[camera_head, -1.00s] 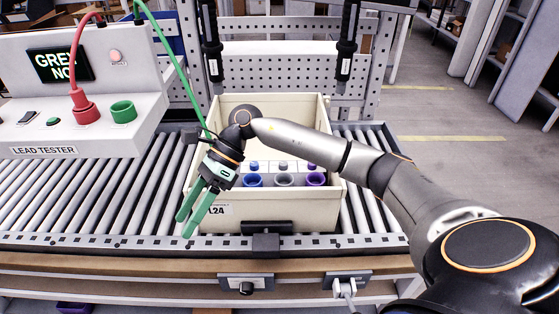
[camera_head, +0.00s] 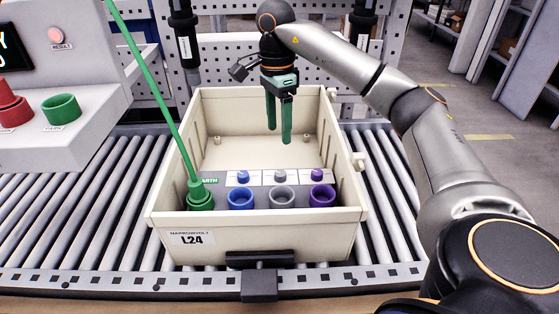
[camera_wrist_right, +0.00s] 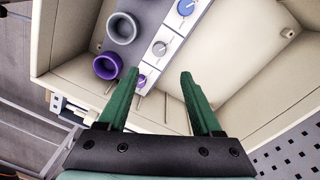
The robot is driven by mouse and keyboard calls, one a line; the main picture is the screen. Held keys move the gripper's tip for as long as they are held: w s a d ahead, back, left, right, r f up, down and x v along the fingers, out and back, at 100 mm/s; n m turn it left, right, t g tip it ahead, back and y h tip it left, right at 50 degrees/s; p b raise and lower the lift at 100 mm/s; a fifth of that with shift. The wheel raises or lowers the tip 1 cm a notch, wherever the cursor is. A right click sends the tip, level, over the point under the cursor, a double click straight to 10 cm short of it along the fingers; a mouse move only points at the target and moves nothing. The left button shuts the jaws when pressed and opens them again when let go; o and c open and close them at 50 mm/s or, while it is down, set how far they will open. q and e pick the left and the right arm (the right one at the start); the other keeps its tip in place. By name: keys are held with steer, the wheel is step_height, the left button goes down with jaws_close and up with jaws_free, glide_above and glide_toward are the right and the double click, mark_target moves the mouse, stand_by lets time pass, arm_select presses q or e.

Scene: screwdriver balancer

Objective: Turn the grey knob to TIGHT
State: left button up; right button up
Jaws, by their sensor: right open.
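The grey knob (camera_head: 280,176) sits on the pale panel inside the cream crate (camera_head: 255,235), behind the grey socket (camera_head: 281,196). It also shows in the wrist view (camera_wrist_right: 160,47), just beyond the fingertips. Its setting and the lettering around it are too small to read. My right gripper (camera_head: 278,135) hangs fingers down over the crate, behind and above the knob row. Its green fingers are apart and empty, as the wrist view (camera_wrist_right: 160,74) confirms. No left gripper is in view.
A blue knob (camera_head: 243,177) and a purple knob (camera_head: 317,175) flank the grey one. A green plug (camera_head: 200,196) with its cable (camera_head: 153,90) stands at the crate's left. The crate walls rise around the panel. The crate floor behind the panel looks clear.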

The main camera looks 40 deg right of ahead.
steer(key=b, duration=0.2)
glide_above(280, 173)
step_height(280, 173, down, 5)
steer(key=shift+w, duration=0.15)
step_height(280, 173, down, 5)
steer(key=shift+f+b, duration=0.2)
steer(key=shift+b, duration=0.45)
steer(key=shift+f, duration=0.8)
jaws_close()
